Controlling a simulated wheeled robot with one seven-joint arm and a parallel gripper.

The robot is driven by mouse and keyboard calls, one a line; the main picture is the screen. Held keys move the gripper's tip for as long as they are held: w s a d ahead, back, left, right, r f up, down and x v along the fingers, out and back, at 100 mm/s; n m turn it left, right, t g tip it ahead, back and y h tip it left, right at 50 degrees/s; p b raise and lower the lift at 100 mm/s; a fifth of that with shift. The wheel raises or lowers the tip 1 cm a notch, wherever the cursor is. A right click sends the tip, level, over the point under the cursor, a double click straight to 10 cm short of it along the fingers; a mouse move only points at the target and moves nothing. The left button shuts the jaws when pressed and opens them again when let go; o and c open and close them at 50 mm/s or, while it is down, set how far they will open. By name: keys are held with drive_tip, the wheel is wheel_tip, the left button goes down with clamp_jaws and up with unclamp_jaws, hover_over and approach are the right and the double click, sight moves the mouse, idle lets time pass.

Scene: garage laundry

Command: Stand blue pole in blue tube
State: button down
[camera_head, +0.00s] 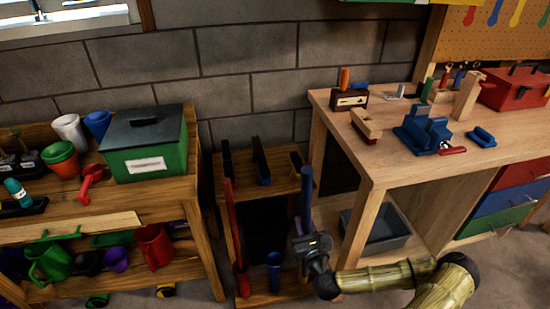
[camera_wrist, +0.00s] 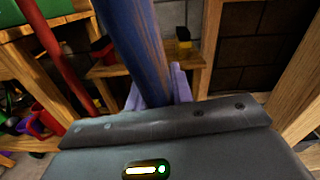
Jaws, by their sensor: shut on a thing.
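The blue pole (camera_head: 307,195) is upright in the head view, in front of the right side of a small wooden rack. My gripper (camera_head: 309,238) is shut on its lower part. In the wrist view the pole (camera_wrist: 137,42) rises between the pale fingers of my gripper (camera_wrist: 158,90) and leans in the picture. The blue tube (camera_head: 274,270) stands on the rack's low base, left of my gripper and apart from the pole. The pole's lower end is hidden behind my gripper. The tube is not clearly seen in the wrist view.
A red pole (camera_head: 231,215) stands in a red tube (camera_head: 243,284) at the rack's left. The rack's upper shelf (camera_head: 280,183) has dark slotted holders. A workbench (camera_head: 378,172) stands close on the right, with a grey bin (camera_head: 385,232) beneath. A shelf table (camera_head: 140,203) is left.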

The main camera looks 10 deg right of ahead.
drive_tip(key=shift+r, duration=0.1)
drive_tip(key=w+a+r+n+g+y+p, duration=0.1)
drive_tip(key=w+a+r+y+p, duration=0.2)
drive_tip(key=w+r, duration=0.4)
drive_tip(key=w+a+r+n+g+y+p, duration=0.2)
drive_tip(key=w+a+r+y+p, duration=0.1)
drive_tip(key=w+r, duration=0.4)
drive_tip(key=shift+w+a+r+p, duration=0.4)
drive_tip(key=shift+w+a, duration=0.05)
drive_tip(key=shift+a, duration=0.4)
wheel_tip(320, 180, down, 22)
drive_tip(key=b, duration=1.6)
drive_tip(key=shift+f, duration=0.1)
idle(0.6)
